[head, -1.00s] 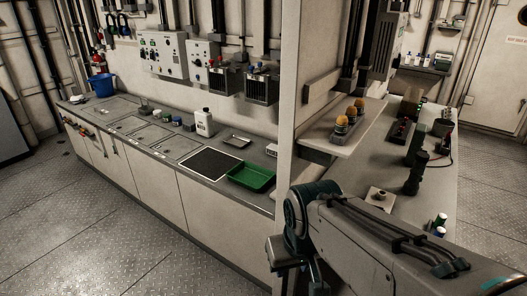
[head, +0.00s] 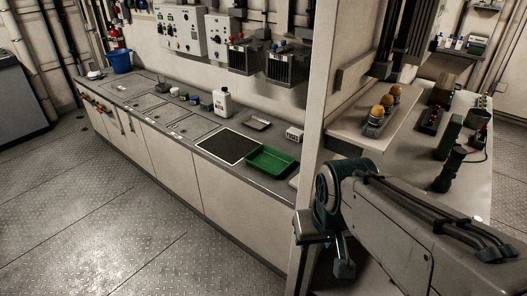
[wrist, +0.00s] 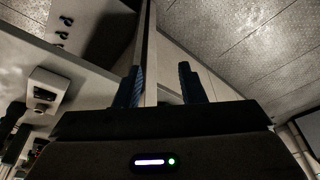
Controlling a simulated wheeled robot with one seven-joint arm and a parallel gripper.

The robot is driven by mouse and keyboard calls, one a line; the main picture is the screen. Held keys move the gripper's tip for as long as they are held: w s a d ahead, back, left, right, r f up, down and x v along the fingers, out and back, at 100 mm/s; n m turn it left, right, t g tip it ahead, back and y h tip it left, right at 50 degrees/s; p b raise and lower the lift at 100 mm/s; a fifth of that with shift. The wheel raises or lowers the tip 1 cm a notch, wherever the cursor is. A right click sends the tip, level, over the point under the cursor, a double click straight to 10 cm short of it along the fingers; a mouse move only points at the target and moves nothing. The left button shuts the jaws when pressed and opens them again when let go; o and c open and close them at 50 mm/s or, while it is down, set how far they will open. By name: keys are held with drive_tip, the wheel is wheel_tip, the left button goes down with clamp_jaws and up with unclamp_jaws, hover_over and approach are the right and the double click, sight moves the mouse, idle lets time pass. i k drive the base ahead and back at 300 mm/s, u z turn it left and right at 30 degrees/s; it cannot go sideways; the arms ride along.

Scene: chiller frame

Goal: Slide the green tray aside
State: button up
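The green tray (head: 271,160) is a shallow rectangular tray on the long grey counter in the head view. It lies right of a black square panel (head: 232,146), close to the counter's front edge. My gripper shows in the wrist view (wrist: 160,85) with its two dark fingers apart and nothing visible held between them. In the head view my arm is at the lower right, in front of the partition and apart from the tray. The gripper's fingertips are hard to make out there. The tray does not clearly show in the wrist view.
A white bottle (head: 222,103), a small grey tray (head: 258,123) and a white box (head: 294,134) stand on the counter near the green tray. A partition (head: 316,110) rises right of it. The floor before the counter is clear.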

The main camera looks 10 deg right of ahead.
sight(273, 163)
drive_tip(key=u, duration=0.5)
drive_tip(key=k, duration=0.55)
drive_tip(key=u, duration=0.8)
drive_tip(key=i, duration=1.35)
drive_tip(key=z, duration=0.55)
drive_tip(key=i, duration=1.2)
drive_tip(key=z, duration=1.7)
drive_tip(key=i, duration=0.6)
drive_tip(key=z, duration=0.55)
